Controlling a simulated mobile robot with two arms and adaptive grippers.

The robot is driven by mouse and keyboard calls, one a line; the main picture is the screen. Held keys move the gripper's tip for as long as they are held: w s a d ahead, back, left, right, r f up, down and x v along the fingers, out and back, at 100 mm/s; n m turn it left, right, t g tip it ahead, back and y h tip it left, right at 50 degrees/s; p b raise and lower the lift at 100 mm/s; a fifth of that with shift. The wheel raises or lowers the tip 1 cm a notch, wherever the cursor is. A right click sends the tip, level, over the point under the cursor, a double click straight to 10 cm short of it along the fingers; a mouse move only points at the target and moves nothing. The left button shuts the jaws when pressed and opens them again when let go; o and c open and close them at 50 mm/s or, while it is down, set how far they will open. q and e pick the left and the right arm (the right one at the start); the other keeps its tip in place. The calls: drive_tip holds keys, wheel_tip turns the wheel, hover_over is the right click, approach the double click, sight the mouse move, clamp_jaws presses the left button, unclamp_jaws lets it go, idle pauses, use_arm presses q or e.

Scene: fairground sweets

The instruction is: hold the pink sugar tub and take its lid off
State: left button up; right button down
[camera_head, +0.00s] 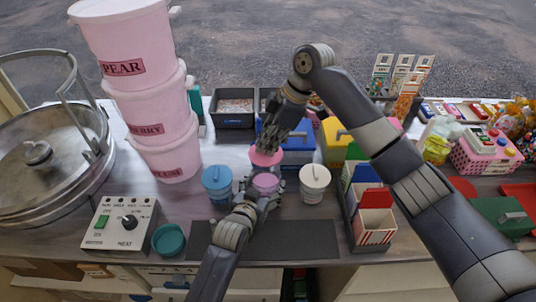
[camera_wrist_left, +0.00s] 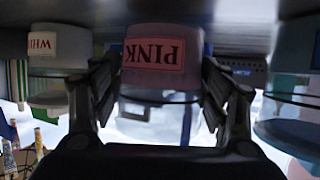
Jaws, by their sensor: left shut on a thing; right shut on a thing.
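The pink sugar tub (camera_head: 265,184) stands upright at the dark mat's back edge, between a blue tub (camera_head: 217,180) and a white tub (camera_head: 314,179). My left gripper (camera_head: 264,194) is shut around its sides. In the left wrist view the pink tub (camera_wrist_left: 158,55) appears upside down, with its PINK label between the fingers (camera_wrist_left: 160,92). A brighter pink lid (camera_head: 266,159) is apart from the tub, above and behind its top in the head view. My right gripper (camera_head: 268,149) reaches down from above and is shut on the lid. The fingertips' contact is partly hidden.
Stacked pink buckets (camera_head: 163,130) and a heat control box (camera_head: 120,222) stand at left. A teal cup (camera_head: 169,240) is by the mat (camera_head: 290,245). A rack of striped boxes (camera_head: 374,222) stands right, under my right arm. The mat's front is clear.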

use_arm(q)
drive_tip(key=shift+r, duration=0.15)
use_arm(e)
drive_tip(key=shift+r, duration=3.15)
use_arm(q)
drive_tip(key=shift+f, duration=0.4)
drive_tip(key=o, duration=1)
use_arm(e)
drive_tip(key=shift+s, duration=0.1)
use_arm(q)
drive_tip(key=shift+f, duration=0.1)
drive_tip(key=shift+s+f, duration=0.1)
drive_tip(key=shift+f, duration=0.15)
drive_tip(key=shift+r+v, duration=0.2)
drive_tip(key=shift+v, duration=3.6)
drive_tip(key=shift+d, duration=0.1)
use_arm(e)
drive_tip(key=shift+f, duration=0.15)
